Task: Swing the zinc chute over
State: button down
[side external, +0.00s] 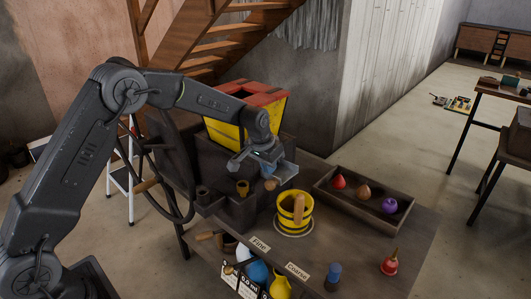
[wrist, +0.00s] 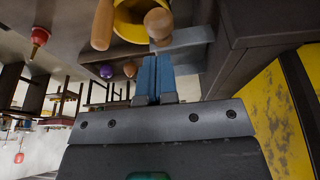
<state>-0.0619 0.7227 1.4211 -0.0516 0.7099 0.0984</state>
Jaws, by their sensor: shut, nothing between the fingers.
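The zinc chute (wrist: 190,38) is a grey metal trough with a round wooden knob (wrist: 158,24) at its end. In the side view the chute (side external: 287,170) sticks out below the hopper, and the knob (side external: 271,184) shows under my gripper. My gripper (wrist: 154,62) has its blue fingers shut together, with nothing between them. The fingertips are close to the knob and chute; I cannot tell whether they touch. A yellow bucket (side external: 305,220) with dark bands and a wooden handle (side external: 298,208) stands just in front of the chute.
A yellow hopper (side external: 226,134) with a red rim stands behind my gripper. A dark tray (side external: 341,204) holds red, tan and purple pieces at right. A red-handled piece (side external: 389,264) and a blue one (side external: 333,276) stand near the front edge. Signs read Fine (side external: 259,245) and Coarse (side external: 297,271).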

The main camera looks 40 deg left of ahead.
aim_at(272, 184)
jog(key=shift+d+f, duration=0.1)
jog(key=shift+f, duration=1.55)
jog(key=shift+s, duration=0.1)
jog(key=shift+d+f+y, duration=0.3)
jog(key=shift+f+y, duration=0.2)
jog(key=shift+y, duration=0.1)
jog(key=shift+d+f+y, duration=0.3)
jog(key=shift+f+y, duration=0.15)
jog(key=shift+y, duration=0.15)
jog(key=shift+d+f, duration=0.25)
jog(key=shift+f, duration=0.6)
